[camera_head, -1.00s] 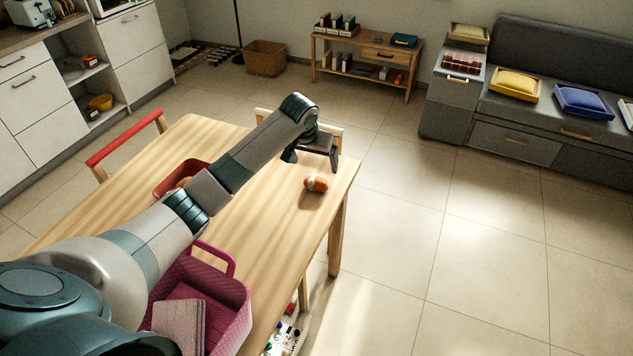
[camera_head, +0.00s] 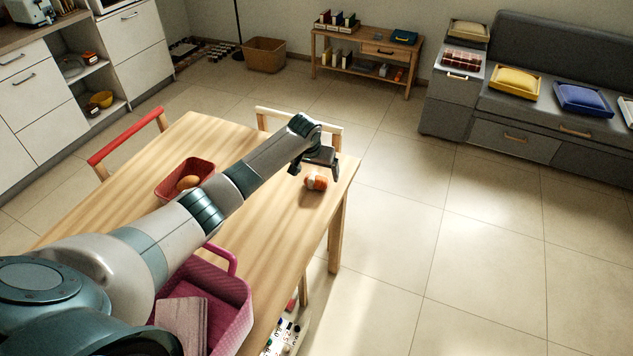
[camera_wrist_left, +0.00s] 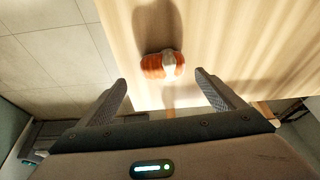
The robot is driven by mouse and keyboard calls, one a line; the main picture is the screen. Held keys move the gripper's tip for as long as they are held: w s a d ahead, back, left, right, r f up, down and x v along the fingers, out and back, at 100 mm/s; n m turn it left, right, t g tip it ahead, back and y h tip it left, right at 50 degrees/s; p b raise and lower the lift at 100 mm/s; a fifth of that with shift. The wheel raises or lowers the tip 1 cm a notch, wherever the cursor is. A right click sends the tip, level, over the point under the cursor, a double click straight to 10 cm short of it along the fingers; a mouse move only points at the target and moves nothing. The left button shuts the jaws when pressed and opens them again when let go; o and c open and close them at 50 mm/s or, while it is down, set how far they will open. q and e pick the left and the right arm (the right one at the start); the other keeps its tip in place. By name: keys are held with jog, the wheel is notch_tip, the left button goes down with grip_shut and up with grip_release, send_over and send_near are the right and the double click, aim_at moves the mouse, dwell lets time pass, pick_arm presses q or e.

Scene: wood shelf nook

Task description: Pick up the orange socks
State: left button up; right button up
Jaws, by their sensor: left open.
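The orange socks (camera_head: 315,181), a small orange roll with a pale band, lie on the wooden table (camera_head: 240,225) near its far right edge. In the left wrist view the socks (camera_wrist_left: 162,65) lie on the table ahead of the fingertips, roughly centred between them. My left gripper (camera_head: 305,168) is just above and beside the socks in the head view. Its fingers (camera_wrist_left: 162,85) are apart with nothing between them. My right gripper is not in view.
A red tray (camera_head: 172,190) with a round brownish item stands on the table's left part. A pink basket (camera_head: 235,290) with a folded cloth sits at the near edge. Chairs with a red backrest (camera_head: 125,138) and a pale backrest (camera_head: 300,118) border the table.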

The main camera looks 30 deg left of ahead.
aim_at(316, 177)
pick_arm(q)
jog(key=shift+a+p+x, duration=0.25)
jog(key=shift+p+x, duration=0.3)
jog(key=shift+x, duration=2)
jog(key=shift+s, duration=0.1)
jog(key=c, duration=1.1)
